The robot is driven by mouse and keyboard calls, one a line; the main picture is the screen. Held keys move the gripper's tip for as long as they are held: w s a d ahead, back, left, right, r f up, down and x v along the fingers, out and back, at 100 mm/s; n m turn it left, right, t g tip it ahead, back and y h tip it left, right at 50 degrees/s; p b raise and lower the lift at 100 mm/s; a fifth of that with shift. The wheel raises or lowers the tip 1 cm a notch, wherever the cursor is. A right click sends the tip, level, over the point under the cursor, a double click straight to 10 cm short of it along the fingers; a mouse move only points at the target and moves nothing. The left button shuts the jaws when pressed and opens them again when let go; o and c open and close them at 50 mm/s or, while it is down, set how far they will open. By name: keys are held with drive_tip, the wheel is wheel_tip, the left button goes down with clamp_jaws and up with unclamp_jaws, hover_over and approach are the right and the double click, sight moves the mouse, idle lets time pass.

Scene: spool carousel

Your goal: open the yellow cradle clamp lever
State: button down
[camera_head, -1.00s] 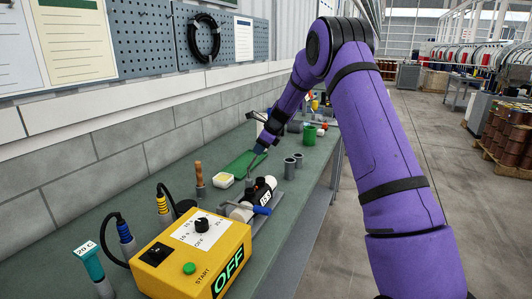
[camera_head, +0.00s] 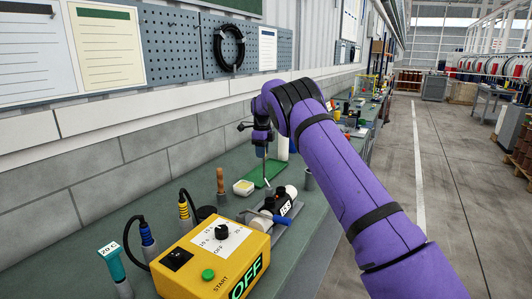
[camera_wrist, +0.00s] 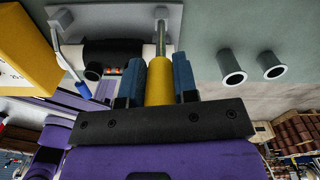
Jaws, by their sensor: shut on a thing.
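The yellow clamp lever handle (camera_wrist: 160,84) lies between the blue fingers of my gripper (camera_wrist: 158,66) in the wrist view, and my gripper is shut on it. A thin metal rod (camera_wrist: 161,38) runs from the handle to the grey cradle (camera_wrist: 112,15). The cradle bears a dark cylinder (camera_wrist: 112,53), which shows in the head view as a black and white labelled part (camera_head: 285,207). A blue handle (camera_wrist: 83,89) sits at the cradle's other side. In the head view my gripper (camera_head: 264,155) points down just behind the cradle; the yellow handle is mostly hidden there.
A yellow control box (camera_head: 210,262) reading OFF stands in front of the cradle. Two grey tubes (camera_wrist: 232,66) stand beside the cradle.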

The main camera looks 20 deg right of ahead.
drive_tip(key=shift+w+a+f, duration=0.15)
drive_tip(key=shift+a, duration=0.05)
idle(0.3)
drive_tip(key=c, duration=0.9)
unclamp_jaws()
drive_tip(key=r, duration=1)
drive_tip(key=shift+w+r, duration=0.15)
drive_tip(key=shift+w, duration=0.1)
drive_tip(key=shift+r, duration=0.25)
